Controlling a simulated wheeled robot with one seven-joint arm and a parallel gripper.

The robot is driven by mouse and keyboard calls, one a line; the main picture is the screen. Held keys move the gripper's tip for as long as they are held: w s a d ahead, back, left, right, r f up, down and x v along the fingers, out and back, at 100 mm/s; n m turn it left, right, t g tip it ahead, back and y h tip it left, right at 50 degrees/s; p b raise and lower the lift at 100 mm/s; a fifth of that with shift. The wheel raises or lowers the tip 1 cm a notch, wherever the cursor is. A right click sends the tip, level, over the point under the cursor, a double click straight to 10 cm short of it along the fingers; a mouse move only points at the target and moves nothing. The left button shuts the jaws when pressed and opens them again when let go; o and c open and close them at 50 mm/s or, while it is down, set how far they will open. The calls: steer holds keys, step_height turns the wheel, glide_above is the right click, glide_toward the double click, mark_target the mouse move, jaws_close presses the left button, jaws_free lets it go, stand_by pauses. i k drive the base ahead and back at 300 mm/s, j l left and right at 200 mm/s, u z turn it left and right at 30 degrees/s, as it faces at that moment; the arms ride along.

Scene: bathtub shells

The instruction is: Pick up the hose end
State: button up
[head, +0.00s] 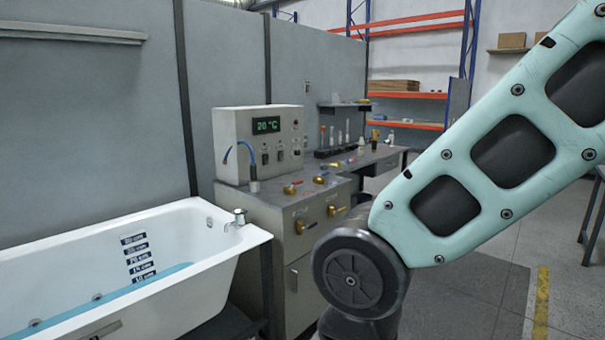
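A thin blue hose (240,143) arches at the front of a light grey control box with a green "20 °C" display. Its hose end (254,186) hangs down as a short grey piece near the left edge of the grey cabinet top. I cannot tell whether it sits in a holder or rests on the surface. My teal arm crosses the right side of the head view, well to the right of the hose. My gripper is not in view.
A white bathtub (205,290) with blue water and a depth scale stands at the left, with a tap on its rim. The control box (228,135) stands on the cabinet (300,275), which has brass and red-handled valves. Shelving is behind. Floor shows at the right.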

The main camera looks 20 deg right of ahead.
mark_target(252, 168)
steer(key=i+l, duration=0.2)
steer(key=i, duration=0.4)
steer(key=i+l+z, duration=0.15)
steer(key=i, duration=0.5)
steer(key=i+l, duration=0.2)
steer(key=i, duration=0.4)
steer(key=i+l+z, duration=0.1)
steer(key=i, duration=0.55)
